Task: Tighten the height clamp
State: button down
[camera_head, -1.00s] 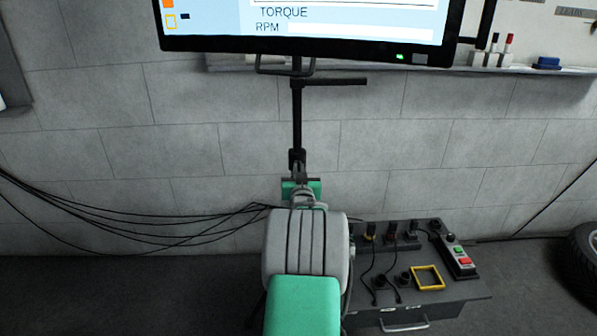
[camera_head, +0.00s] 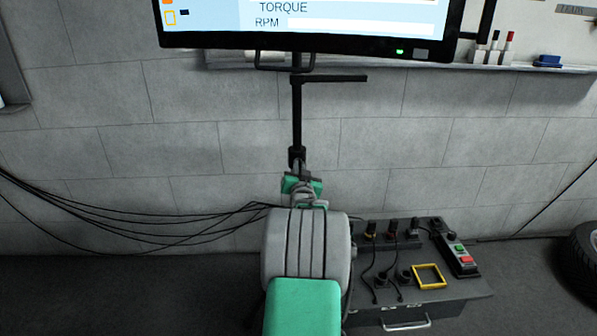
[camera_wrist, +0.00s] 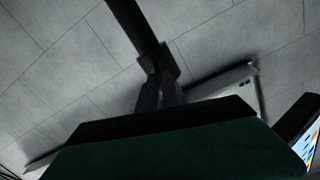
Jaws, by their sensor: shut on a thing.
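A black vertical pole (camera_head: 297,115) carries the monitor, and a small dark clamp (camera_head: 297,153) sits low on it. My gripper (camera_head: 299,169) is at the clamp from below and in front, shut on a part of it. The green hand behind the fingers is tilted, its right side lower. In the wrist view the pole (camera_wrist: 133,22) runs diagonally down to the clamp (camera_wrist: 160,62), and my gripper's fingers (camera_wrist: 160,88) close together right at it. The gripped part is mostly hidden between the fingers, and I cannot tell how tight the clamp is.
The monitor (camera_head: 300,38) hangs above, with a thin dark bar (camera_head: 335,79) sticking out right of the pole. Cables (camera_head: 130,230) run along the wall at left. A dark control cabinet (camera_head: 450,295) with plugs and buttons stands at lower right. A tire (camera_head: 585,255) is at far right.

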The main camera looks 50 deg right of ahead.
jog(key=shift+s+d+f+m+b, duration=0.15)
jog(key=shift+m+b, duration=0.6)
jog(key=shift+m, duration=2.8)
jog(key=shift+a+f+m+b, duration=0.1)
jog(key=shift+m+b, duration=0.65)
jog(key=shift+m, duration=3.1)
jog(key=c, duration=1.5)
grip_release()
jog(key=shift+c, duration=0.2)
jog(key=p+v, duration=0.1)
jog(key=v, duration=0.6)
jog(key=shift+s+a+p, duration=0.25)
jog(key=shift+s+p, duration=0.05)
jog(key=shift+p, duration=0.05)
